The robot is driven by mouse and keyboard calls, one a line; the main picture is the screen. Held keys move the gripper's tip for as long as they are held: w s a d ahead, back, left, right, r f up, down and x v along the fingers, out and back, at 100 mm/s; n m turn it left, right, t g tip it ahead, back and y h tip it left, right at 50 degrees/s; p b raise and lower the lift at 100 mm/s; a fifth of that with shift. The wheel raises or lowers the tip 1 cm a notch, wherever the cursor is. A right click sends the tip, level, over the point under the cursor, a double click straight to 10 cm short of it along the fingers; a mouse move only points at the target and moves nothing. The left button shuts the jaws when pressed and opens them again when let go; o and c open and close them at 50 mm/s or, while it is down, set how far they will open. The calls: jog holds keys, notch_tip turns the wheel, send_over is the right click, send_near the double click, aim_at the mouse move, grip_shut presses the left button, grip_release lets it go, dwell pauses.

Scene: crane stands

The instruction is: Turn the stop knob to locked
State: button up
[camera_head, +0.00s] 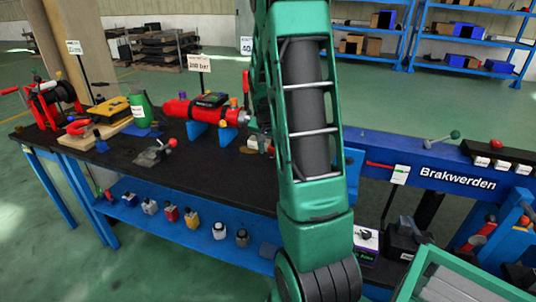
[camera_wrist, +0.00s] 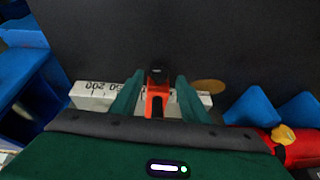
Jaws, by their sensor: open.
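In the wrist view an orange-red lever-like part with a black round end (camera_wrist: 157,84), which may be the stop knob, stands by a white block with a printed scale (camera_wrist: 92,92). My gripper (camera_wrist: 157,82) has its two green fingers apart, one on each side of this part. I cannot tell whether a finger touches it. In the head view my green arm hides my gripper and most of this spot. A pale block edge (camera_head: 253,143) shows just left of the arm on the dark bench top (camera_head: 215,175). I cannot read the knob's setting.
A red cylinder (camera_head: 177,109) on blue supports lies left of the arm; its end with a yellow knob (camera_wrist: 284,134) shows in the wrist view. A green can (camera_head: 140,108) and a red reel (camera_head: 47,100) stand farther left. A blue beam (camera_head: 400,165) is at right.

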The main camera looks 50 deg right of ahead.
jog(key=shift+x, duration=1.05)
grip_shut()
jog(key=shift+s+t, duration=0.1)
jog(key=shift+t, duration=0.2)
jog(key=shift+t+y, duration=0.4)
grip_release()
